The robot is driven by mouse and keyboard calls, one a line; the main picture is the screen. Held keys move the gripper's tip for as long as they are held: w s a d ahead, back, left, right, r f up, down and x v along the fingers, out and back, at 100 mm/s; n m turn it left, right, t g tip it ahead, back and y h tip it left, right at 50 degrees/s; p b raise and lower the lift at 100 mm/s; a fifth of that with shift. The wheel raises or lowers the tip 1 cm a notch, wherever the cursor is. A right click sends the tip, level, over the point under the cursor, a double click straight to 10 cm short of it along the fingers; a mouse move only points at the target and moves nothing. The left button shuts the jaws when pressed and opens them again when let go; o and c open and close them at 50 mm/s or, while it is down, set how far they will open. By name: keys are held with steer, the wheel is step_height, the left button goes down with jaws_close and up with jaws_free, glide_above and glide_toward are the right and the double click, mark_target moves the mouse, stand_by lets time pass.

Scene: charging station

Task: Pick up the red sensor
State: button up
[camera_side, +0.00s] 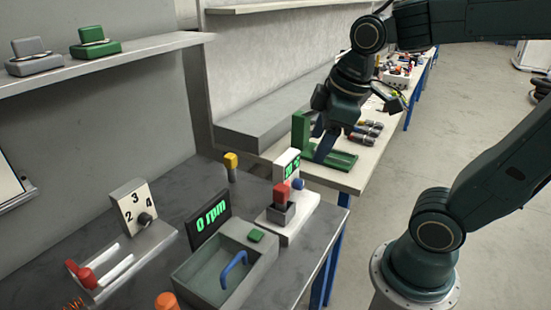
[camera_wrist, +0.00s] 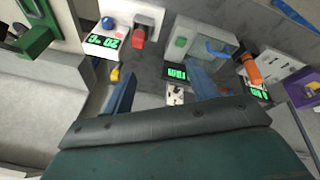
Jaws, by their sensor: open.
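The red sensor (camera_side: 281,192) sits upright in a dark grey holder (camera_side: 280,212) on a white station with a green display. It also shows in the wrist view (camera_wrist: 139,34), near the top and left of centre. My gripper (camera_side: 322,143) is raised above the bench, up and to the right of the sensor in the side view, apart from it. In the wrist view its two blue fingers (camera_wrist: 162,76) are spread with nothing between them.
A green stand (camera_side: 303,132) is behind my gripper in the side view. A blue knob (camera_side: 298,184) is beside the sensor. A grey basin (camera_side: 210,275) with a blue handle, a 0 rpm display (camera_side: 208,219) and a yellow-topped post (camera_side: 231,161) stand nearby.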

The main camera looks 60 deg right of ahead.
steer(key=w+d+f+n+g, duration=0.2)
steer(key=w+d+f+n, duration=0.1)
steer(key=w+n, duration=0.3)
steer(key=n+g, duration=0.2)
steer(key=n, duration=0.4)
glide_above(281, 187)
steer(key=shift+s+d+f, duration=0.1)
steer(key=shift+d+f, duration=0.05)
steer(key=shift+f, duration=1.05)
steer(key=shift+s+d+f, duration=0.1)
steer(key=shift+f, duration=1.1)
step_height(281, 187, down, 8)
steer(key=shift+f, duration=0.25)
steer(key=shift+f, duration=0.1)
steer(key=shift+w+a+f, duration=0.1)
steer(key=shift+f, duration=1.2)
steer(key=shift+w+a+f, duration=0.1)
steer(key=shift+f, duration=1.15)
steer(key=shift+c, duration=0.5)
